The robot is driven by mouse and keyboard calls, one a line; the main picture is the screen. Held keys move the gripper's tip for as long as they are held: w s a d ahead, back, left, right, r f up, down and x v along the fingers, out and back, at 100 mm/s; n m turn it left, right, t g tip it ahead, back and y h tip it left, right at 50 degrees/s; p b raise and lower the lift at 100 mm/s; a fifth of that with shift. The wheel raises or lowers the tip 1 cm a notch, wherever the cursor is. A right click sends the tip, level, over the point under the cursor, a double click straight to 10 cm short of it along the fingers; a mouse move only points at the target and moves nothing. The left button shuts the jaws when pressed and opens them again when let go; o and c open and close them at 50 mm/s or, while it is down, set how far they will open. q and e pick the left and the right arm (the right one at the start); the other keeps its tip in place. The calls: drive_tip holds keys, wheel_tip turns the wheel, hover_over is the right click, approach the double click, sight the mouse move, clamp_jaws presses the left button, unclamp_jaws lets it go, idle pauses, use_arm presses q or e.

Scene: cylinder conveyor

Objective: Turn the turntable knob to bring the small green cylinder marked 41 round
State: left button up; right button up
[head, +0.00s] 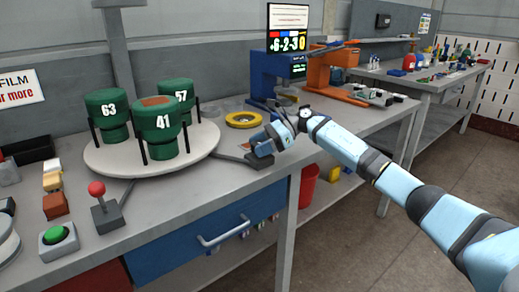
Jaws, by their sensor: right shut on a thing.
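The round light-grey turntable (97,159) sits on the workbench at the left. It carries a green cylinder marked 41 (158,135) at the front, one marked 63 (108,113) at the left and one marked 57 (178,92) behind. All three stand upright between dark posts. My right gripper (256,158) is at the bench's front edge, to the right of the turntable, low over a dark plate. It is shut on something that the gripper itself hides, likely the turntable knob. My left gripper is out of view.
A red-knobbed joystick (103,207) and a green push button (57,237) stand at the front left. A yellow ring (243,119) lies behind my right gripper. A blue machine (275,75) and an orange one (322,75) stand further back.

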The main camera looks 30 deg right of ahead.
idle(0.4)
drive_tip(key=o, duration=0.9)
drive_tip(key=shift+a, duration=0.1)
drive_tip(key=shift+c, duration=0.2)
drive_tip(key=shift+s+d+r, duration=0.1)
drive_tip(key=shift+d+r, duration=0.1)
drive_tip(key=shift+d, duration=0.25)
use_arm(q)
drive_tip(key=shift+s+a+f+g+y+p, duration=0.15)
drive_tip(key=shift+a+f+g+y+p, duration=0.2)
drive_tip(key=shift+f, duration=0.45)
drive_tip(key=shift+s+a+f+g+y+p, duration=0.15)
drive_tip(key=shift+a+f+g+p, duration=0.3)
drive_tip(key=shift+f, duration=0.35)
use_arm(e)
drive_tip(key=v, duration=1.2)
drive_tip(key=shift+d+r, duration=0.2)
drive_tip(key=shift+d, duration=0.15)
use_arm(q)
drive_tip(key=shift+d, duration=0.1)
use_arm(e)
drive_tip(key=shift+s, duration=0.15)
